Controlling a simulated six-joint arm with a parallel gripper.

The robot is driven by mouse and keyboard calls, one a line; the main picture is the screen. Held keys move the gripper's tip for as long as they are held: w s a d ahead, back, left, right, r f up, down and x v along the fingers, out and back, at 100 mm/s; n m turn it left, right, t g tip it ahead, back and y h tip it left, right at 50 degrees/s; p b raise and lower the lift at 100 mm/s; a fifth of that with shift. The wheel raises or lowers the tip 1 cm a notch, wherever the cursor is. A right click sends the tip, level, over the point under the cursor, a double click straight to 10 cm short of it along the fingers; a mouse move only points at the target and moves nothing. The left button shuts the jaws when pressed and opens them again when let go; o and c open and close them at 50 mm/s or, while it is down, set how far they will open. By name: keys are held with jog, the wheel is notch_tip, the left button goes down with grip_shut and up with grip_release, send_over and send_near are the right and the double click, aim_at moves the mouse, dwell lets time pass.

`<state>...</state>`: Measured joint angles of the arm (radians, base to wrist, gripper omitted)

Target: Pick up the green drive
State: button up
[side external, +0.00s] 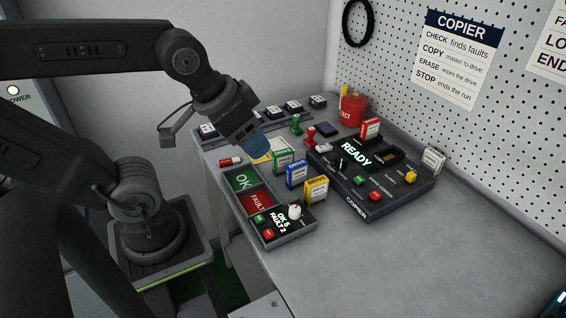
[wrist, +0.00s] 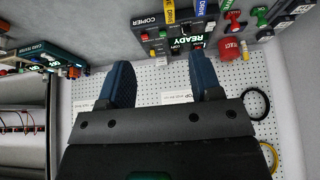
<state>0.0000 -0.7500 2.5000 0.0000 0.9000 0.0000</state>
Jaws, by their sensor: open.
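The green drive (side external: 283,161) stands upright on the bench, at the far end of a row with a blue drive (side external: 297,174) and a yellow drive (side external: 316,190). My gripper (side external: 259,152) is above the bench, to the left of the green drive and apart from it. Its blue fingers also show in the wrist view (wrist: 163,78), spread with nothing between them.
The copier (side external: 380,190) reads READY and holds a red drive (side external: 370,130). A white drive (side external: 433,161) stands at its right end. OK and FAULT trays (side external: 257,202) lie in front of the row. Stamps (side external: 296,124) and a red can (side external: 353,109) stand behind.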

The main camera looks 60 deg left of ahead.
jog(key=o, duration=0.5)
jog(key=shift+o, duration=0.2)
jog(key=n+g+y, duration=0.4)
jog(key=n+g, duration=0.1)
jog(key=n, duration=1.2)
send_near(283, 152)
jog(key=x, duration=0.6)
jog(key=shift+w+f, duration=0.2)
jog(key=shift+f, duration=0.25)
jog(key=shift+x, duration=2.6)
